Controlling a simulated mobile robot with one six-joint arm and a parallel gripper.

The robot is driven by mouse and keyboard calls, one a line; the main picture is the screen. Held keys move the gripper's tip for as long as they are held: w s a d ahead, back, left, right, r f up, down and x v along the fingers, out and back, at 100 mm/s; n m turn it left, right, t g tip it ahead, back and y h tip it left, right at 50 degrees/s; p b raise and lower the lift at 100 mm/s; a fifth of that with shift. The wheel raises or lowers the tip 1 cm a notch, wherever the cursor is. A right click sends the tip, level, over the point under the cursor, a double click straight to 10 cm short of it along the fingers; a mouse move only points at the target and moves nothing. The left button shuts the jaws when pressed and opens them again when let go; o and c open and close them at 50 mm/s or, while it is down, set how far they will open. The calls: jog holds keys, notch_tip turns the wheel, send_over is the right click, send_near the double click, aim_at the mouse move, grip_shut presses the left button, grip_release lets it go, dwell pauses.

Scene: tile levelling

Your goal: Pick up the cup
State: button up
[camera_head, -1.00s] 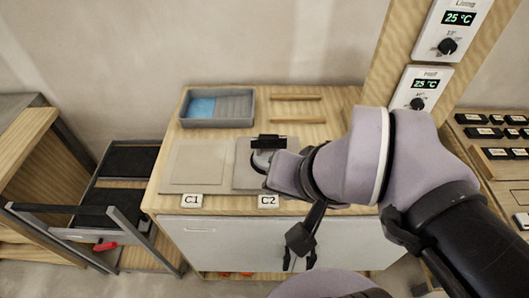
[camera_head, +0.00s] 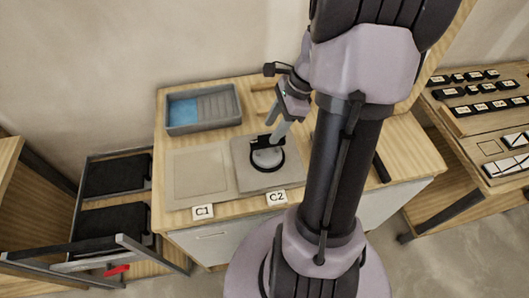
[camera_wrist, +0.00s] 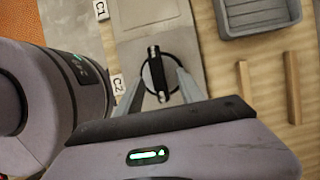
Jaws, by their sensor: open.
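The cup, a suction cup with a round black rim and pale centre (camera_head: 267,158), sits on the grey tile (camera_head: 241,180) behind the C2 label. Its black bar handle lies across the top and also shows in the wrist view (camera_wrist: 156,75). My gripper (camera_head: 276,138) is open, pointing down at the handle from above and behind. In the wrist view my gripper's fingers (camera_wrist: 158,92) are spread, one on each side of the cup in the picture. I cannot tell whether they touch it. Nothing is held.
A second tile (camera_head: 198,175) lies behind the C1 label (camera_head: 203,212). A grey tray (camera_head: 203,108) with a blue part stands at the back left. Two wooden strips (camera_wrist: 292,87) lie beside it. A bench with black labelled pieces (camera_head: 480,90) is on the right.

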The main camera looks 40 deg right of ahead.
aim_at(268, 138)
jog(key=b+x, duration=0.3)
jog(key=x, duration=0.4)
jog(key=shift+s+a+f, duration=0.1)
jog(key=shift+a+f, duration=0.1)
jog(key=shift+f, duration=0.2)
jog(key=shift+r, duration=0.1)
grip_shut()
